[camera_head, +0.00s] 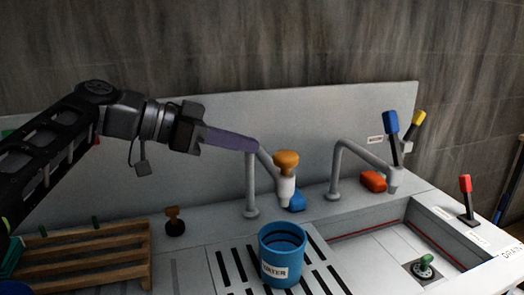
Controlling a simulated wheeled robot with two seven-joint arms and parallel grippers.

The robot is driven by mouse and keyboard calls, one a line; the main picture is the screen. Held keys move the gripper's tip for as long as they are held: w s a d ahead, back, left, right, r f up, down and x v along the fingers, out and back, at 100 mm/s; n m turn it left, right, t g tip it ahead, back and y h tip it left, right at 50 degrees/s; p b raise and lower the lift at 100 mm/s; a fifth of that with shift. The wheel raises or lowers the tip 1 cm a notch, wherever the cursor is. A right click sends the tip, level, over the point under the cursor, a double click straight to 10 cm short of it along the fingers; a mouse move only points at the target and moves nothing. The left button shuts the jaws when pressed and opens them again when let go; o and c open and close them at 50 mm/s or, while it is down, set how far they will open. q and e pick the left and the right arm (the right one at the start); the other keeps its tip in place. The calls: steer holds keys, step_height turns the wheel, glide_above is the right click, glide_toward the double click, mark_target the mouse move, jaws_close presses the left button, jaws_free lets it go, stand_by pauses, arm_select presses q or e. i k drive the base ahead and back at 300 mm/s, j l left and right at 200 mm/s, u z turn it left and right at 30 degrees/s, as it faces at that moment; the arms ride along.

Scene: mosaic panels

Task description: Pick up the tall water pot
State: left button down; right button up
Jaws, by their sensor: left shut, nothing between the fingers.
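The water pot is a blue cylindrical pot (268,246) with a white label reading "WATER". It stands upright on the slotted drain area at the front middle of the counter, its open top facing up. My left gripper (252,146) comes in from the left, with a long purple part pointing right. It is shut and empty, above and behind the pot, apart from it. Its tip overlaps the top of the left tap in the picture; I cannot tell whether they touch. My right gripper is not in view.
A left tap (250,185) and a white bottle with an orange top (287,188) stand behind the pot. A right tap (336,170), orange block (373,181) and sink basin (385,245) are to the right. A wooden rack (85,255) lies at left. A red-tipped lever (466,200) stands far right.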

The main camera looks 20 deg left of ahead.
mark_target(283, 243)
steer(key=k, duration=1.5)
